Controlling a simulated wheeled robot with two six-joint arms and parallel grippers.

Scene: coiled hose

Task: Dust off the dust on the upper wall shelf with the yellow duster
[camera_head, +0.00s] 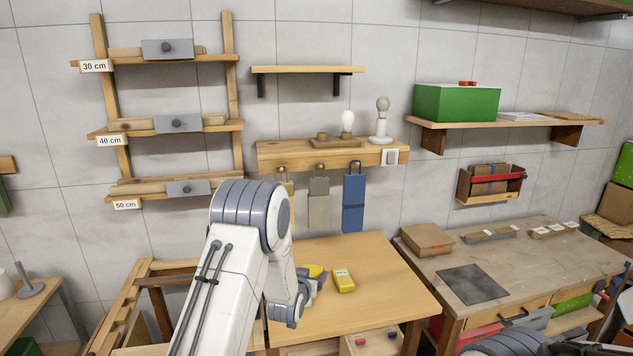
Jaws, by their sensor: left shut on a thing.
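The upper wall shelf (308,69) is a bare wooden board on black brackets, high at the back centre. I cannot make out dust on it from here. My left gripper (314,282) is low over the wooden table, well below that shelf and mostly hidden behind my own wrist. It is shut on a yellow thing, which seems to be the yellow duster (316,271); only a small part of it shows. My right gripper is not in view; only dark parts of my right arm show at the lower right edge.
A yellow box (344,281) lies on the table (385,268) just right of my left gripper. A lower ledge (290,155) holds a bulb and a lamp, with hanging tags beneath. A right shelf (480,124) carries a green box (456,103). A rack (231,100) stands left.

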